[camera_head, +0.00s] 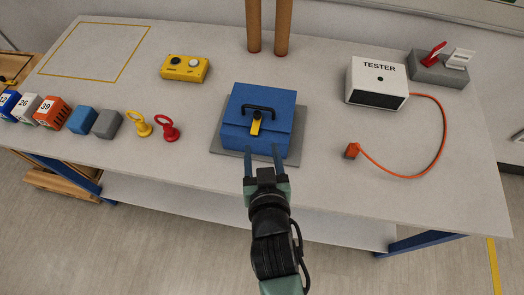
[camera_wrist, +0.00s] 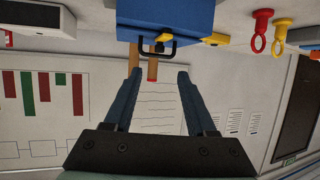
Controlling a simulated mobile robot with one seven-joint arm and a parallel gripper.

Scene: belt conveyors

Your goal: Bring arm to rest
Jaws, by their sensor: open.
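My gripper (camera_head: 264,166) is open and empty, its two blue fingers spread apart. In the head view it appears at the front edge of the blue box (camera_head: 262,105), pointing toward it. In the wrist view my fingers (camera_wrist: 153,85) are apart with nothing between them, and the blue box (camera_wrist: 185,15) hangs at the top of the picture. The box has a black handle (camera_head: 258,109) and a yellow latch (camera_head: 256,124), and sits on a grey plate (camera_head: 216,143). My arm comes up from the bottom of the head view.
The white tester (camera_head: 376,83) with its orange cable stands at the right, a grey switch block (camera_head: 438,70) behind it. A yellow button box (camera_head: 185,68) is at the back. Blocks and yellow and red ring-handled pieces line the left. Two brown posts (camera_head: 268,25) rise behind the box.

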